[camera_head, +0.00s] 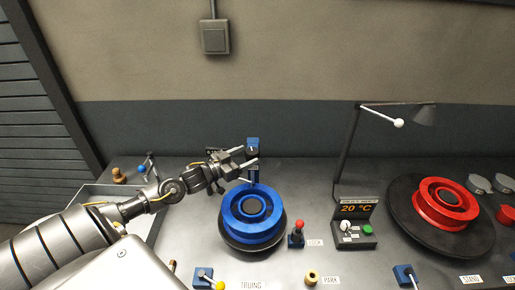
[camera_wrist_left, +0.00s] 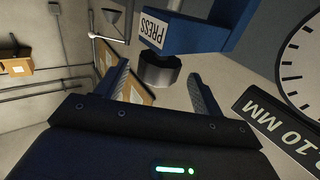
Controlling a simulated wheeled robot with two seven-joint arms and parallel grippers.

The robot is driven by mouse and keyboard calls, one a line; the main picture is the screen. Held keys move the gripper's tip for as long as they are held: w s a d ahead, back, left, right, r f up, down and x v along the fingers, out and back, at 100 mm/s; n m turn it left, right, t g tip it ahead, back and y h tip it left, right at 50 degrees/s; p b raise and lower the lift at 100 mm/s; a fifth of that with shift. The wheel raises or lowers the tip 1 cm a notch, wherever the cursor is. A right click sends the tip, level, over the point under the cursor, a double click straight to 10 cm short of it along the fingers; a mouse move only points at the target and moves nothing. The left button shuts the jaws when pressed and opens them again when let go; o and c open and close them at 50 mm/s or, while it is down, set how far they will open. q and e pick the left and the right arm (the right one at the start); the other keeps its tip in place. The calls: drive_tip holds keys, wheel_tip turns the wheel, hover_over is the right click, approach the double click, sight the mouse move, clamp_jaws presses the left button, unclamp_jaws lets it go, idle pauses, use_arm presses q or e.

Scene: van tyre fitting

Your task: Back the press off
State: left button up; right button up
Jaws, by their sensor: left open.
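The blue press (camera_head: 253,144) stands behind the blue wheel (camera_head: 236,212) in the head view. In the left wrist view the blue press (camera_wrist_left: 205,33) bears a white PRESS label, and a dark grey round knob (camera_wrist_left: 160,74) shows beside it. My left gripper (camera_head: 251,159) reaches in from the left at the press. In the left wrist view its two fingers (camera_wrist_left: 159,72) are apart, with the knob showing between their tips. I cannot tell whether they touch it. My right gripper is out of sight.
A red lever (camera_head: 298,229) stands right of the blue wheel. A temperature display (camera_head: 356,208) and a lamp (camera_head: 398,123) stand further right, near the red wheel (camera_head: 445,203). A dial (camera_wrist_left: 300,60) and a 10 MM sign (camera_wrist_left: 285,132) show in the wrist view.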

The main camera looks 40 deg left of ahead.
sight(254, 150)
use_arm(q)
drive_tip(key=x, duration=0.2)
drive_tip(key=p+x, duration=0.1)
drive_tip(key=x, duration=0.1)
drive_tip(key=shift+d+r, duration=0.1)
drive_tip(key=shift+r, duration=0.15)
drive_tip(key=shift+w+d+f+p, duration=0.2)
drive_tip(key=shift+w+p, duration=0.1)
drive_tip(key=shift+w, duration=0.4)
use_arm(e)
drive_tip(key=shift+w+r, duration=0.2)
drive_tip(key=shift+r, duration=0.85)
use_arm(q)
drive_tip(key=shift+c, duration=1.1)
drive_tip(key=c, duration=0.8)
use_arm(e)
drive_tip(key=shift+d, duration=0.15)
